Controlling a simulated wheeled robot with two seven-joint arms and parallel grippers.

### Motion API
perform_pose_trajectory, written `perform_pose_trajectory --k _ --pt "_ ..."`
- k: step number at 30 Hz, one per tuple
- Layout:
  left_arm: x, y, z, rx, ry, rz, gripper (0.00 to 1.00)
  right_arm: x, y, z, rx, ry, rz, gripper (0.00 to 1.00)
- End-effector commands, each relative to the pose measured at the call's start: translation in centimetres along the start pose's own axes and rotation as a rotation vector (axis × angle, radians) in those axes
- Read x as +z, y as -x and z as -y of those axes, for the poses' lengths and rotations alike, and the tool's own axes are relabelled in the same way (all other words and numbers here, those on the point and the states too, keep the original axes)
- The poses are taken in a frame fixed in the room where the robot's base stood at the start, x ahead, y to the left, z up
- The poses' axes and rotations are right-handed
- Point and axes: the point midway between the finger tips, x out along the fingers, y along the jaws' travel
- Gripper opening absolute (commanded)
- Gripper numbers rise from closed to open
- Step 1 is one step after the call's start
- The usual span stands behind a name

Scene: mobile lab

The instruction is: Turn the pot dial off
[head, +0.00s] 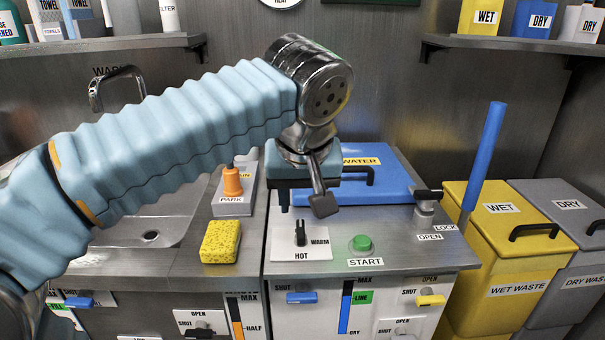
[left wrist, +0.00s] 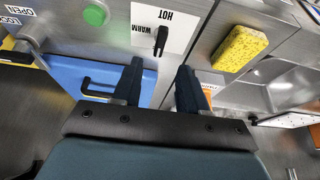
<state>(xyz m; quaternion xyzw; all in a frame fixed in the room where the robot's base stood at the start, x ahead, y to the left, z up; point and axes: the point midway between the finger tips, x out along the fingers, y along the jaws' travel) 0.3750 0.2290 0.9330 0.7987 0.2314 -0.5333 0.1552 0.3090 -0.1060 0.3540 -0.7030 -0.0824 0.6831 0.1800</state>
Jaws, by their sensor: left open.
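The pot dial (head: 300,234) is a black knob on a white plate marked WARM and HOT, on the metal top of the right-hand unit. Its upper plate edge is close to my gripper in the head view, and any marking there is not readable. The dial also shows in the left wrist view (left wrist: 161,40), beyond the gap between the fingers. My left gripper (head: 300,192) is above and behind the dial, pointing down, open and empty. Its two dark fingers show apart in the left wrist view (left wrist: 159,85), not touching the dial. My right gripper is not in view.
A blue lid (head: 385,185) with a black handle lies behind the dial. A green START button (head: 361,243) and a black latch (head: 427,200) stand to the right. A yellow sponge (head: 220,241) and orange-handled PARK holder (head: 233,185) are left. Yellow and grey bins stand far right.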

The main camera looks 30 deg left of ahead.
Motion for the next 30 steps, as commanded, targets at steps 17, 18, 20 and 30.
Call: perform_pose_trajectory --k 17,18,20,30 --pt "0.0 5.3 0.0 -0.001 0.001 0.000 0.43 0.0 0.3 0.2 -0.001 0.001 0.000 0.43" --pt "0.0 5.3 0.0 -0.001 0.001 0.000 0.43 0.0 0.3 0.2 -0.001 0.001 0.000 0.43" --pt "0.0 5.3 0.0 -0.001 0.001 0.000 0.43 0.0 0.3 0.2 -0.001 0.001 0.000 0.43" --pt "0.0 5.3 0.0 -0.001 0.001 0.000 0.43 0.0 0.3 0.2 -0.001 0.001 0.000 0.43"
